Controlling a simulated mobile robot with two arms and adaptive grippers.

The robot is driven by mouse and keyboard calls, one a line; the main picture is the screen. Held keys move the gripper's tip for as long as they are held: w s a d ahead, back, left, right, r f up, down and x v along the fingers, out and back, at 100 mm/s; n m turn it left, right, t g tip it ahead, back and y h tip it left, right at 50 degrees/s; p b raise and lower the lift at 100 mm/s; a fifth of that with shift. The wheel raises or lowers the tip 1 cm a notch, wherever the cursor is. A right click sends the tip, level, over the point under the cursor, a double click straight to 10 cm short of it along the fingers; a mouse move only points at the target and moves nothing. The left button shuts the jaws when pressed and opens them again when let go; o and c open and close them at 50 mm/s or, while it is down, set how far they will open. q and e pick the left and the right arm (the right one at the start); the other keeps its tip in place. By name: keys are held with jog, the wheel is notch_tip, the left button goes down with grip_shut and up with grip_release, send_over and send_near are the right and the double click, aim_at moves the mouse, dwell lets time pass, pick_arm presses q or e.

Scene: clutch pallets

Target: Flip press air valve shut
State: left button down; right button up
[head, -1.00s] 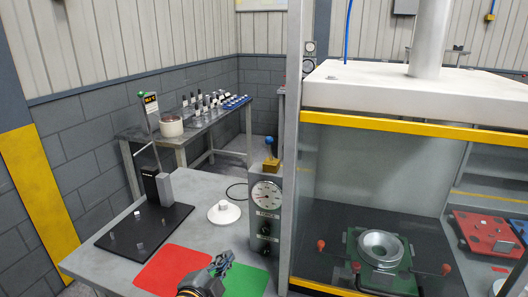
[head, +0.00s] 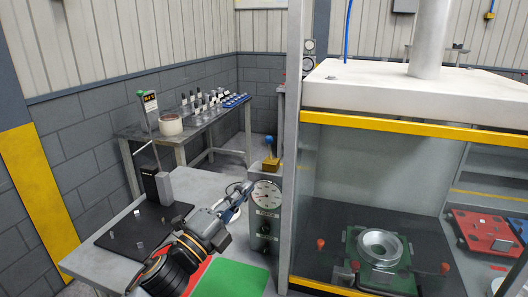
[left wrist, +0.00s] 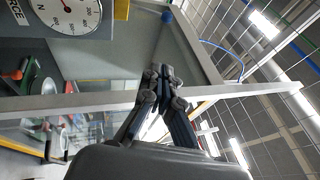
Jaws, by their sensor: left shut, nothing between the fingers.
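The air valve (head: 271,165) is a brass-coloured block with an upright lever and a blue knob (head: 270,139), on top of the grey gauge box. A blue knob also shows beyond the fingers in the left wrist view (left wrist: 167,16). My left gripper (head: 244,188) is shut and empty, just left of the gauge box and below the valve, apart from the knob. Its closed fingers also show in the left wrist view (left wrist: 160,75). My right gripper is not in view.
The gauge box (head: 266,222) carries a round dial (head: 266,194) and stands beside the press frame post (head: 291,150). A glass-sided press with a yellow bar (head: 400,127) fills the right. A green mat (head: 232,279) and a black stand base (head: 118,240) lie on the table.

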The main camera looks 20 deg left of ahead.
aim_at(270, 148)
pick_arm(q)
jog(key=a+p+x, duration=0.1)
jog(key=p+x, duration=0.1)
jog(key=x, duration=0.4)
jog(key=w+a+p+x, duration=0.1)
jog(key=p+x, duration=0.2)
jog(key=x, duration=0.3)
jog(key=shift+a, duration=0.3)
jog(key=shift+r, duration=0.15)
jog(key=shift+d, duration=0.1)
